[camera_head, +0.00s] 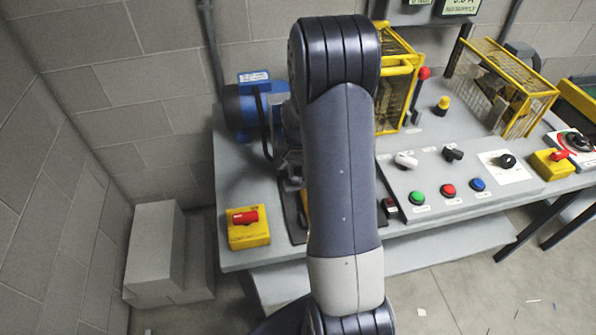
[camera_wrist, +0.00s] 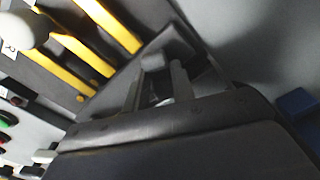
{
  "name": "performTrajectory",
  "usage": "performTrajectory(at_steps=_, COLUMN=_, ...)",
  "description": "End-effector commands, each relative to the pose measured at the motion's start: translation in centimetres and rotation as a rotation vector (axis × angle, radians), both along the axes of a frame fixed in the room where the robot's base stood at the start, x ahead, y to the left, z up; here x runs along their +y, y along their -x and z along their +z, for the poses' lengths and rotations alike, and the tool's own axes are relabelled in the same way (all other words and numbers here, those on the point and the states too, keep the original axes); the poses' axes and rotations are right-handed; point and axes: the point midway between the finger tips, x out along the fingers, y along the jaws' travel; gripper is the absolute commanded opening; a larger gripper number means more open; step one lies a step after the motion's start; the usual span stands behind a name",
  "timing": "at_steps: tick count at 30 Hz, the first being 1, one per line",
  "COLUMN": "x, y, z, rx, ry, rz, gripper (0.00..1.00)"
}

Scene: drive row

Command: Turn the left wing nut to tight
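I cannot make out the left wing nut in either view. In the head view my arm covers the middle of the bench and may hide it. My gripper shows in the wrist view (camera_wrist: 158,88) as two grey fingers above its dark body, with a gap between them. A small pale shape shows low in that gap, too blurred to name. A dark block stands at or just beyond the fingertips; I cannot tell whether they touch it. In the head view my gripper is mostly hidden behind the arm, close to the blue motor (camera_head: 236,108).
The grey bench (camera_head: 228,190) holds a yellow box with a red switch (camera_head: 248,234) at left front. Yellow guards (camera_head: 398,80) stand behind a panel of knobs and buttons (camera_head: 430,195). Yellow bars (camera_wrist: 75,60) cross the wrist view's upper left. A grey step (camera_head: 155,255) is at left.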

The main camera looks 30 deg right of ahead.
Motion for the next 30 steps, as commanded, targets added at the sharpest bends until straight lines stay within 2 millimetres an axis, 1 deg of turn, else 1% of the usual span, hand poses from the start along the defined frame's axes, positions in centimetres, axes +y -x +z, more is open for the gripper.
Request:
performTrajectory(at_steps=1, x=0.00, y=0.00, z=0.01, rx=0.000, ry=0.000, rz=0.000, gripper=0.20)
performTrajectory(at_steps=6, x=0.00, y=0.00, z=0.02, rx=0.000, ry=0.000, rz=0.000, gripper=0.06)
performTrajectory(at_steps=9, x=-0.01, y=-0.01, z=0.02, rx=0.000, ry=0.000, rz=0.000, gripper=0.00)
performTrajectory(at_steps=13, x=-0.01, y=-0.02, z=-0.06, rx=0.000, ry=0.000, rz=-0.019, gripper=0.00)
performTrajectory(at_steps=18, x=0.00, y=0.00, z=-0.08, rx=0.001, ry=-0.001, rz=-0.085, gripper=0.00)
performTrajectory(at_steps=25, x=0.00, y=0.01, z=0.02, rx=0.001, ry=-0.001, rz=-0.090, gripper=0.00)
performTrajectory(at_steps=26, x=0.00, y=0.01, z=0.02, rx=0.001, ry=-0.001, rz=-0.090, gripper=0.24)
performTrajectory(at_steps=30, x=-0.01, y=0.01, z=0.02, rx=0.001, ry=-0.001, rz=-0.089, gripper=0.35)
